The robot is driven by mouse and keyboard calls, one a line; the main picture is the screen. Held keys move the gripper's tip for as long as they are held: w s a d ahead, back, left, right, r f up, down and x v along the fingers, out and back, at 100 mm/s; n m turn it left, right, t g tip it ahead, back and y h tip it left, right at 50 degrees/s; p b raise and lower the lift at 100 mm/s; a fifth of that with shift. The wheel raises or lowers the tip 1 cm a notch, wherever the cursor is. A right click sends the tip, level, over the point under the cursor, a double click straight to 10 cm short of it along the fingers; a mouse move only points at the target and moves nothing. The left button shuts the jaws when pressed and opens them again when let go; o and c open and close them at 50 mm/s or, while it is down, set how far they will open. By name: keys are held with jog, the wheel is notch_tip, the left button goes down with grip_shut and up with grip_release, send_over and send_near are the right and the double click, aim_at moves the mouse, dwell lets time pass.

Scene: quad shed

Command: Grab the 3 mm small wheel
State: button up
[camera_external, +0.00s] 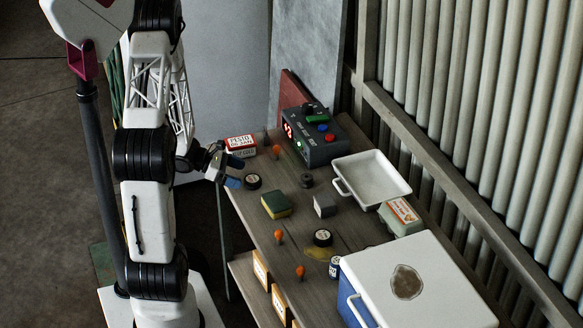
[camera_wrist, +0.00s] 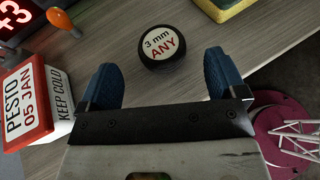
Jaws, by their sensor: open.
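A small black wheel (camera_wrist: 162,46) with a white top reading "3 mm ANY" lies flat on the wooden bench in the wrist view. It also shows in the external view as a dark disc (camera_external: 252,181) near the bench's left edge. My gripper (camera_wrist: 160,78) is open, its two blue fingertips spread wide with nothing between them. The wheel is just beyond the fingertips, roughly centred between them and apart from both. In the external view my gripper (camera_external: 234,171) is at the bench's left edge, just left of the wheel.
A red-and-white pesto box (camera_wrist: 25,105) is left of my gripper. An orange-knobbed lever (camera_wrist: 62,20) and a yellow-green sponge (camera_external: 276,204) are nearby. Another labelled round piece (camera_external: 322,237), a grey block (camera_external: 325,206), a control box (camera_external: 318,140), a white tray (camera_external: 370,178) and a cooler (camera_external: 410,280) occupy the bench (camera_external: 255,226).

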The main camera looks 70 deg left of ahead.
aim_at(251, 178)
jog(key=shift+w, duration=0.1)
dwell(0.3)
jog(key=shift+x, duration=2.55)
jog(key=c, duration=1)
jog(key=shift+c, duration=0.2)
notch_tip(251, 178, up, 10)
jog(key=shift+r, duration=0.2)
jog(key=shift+f, duration=0.15)
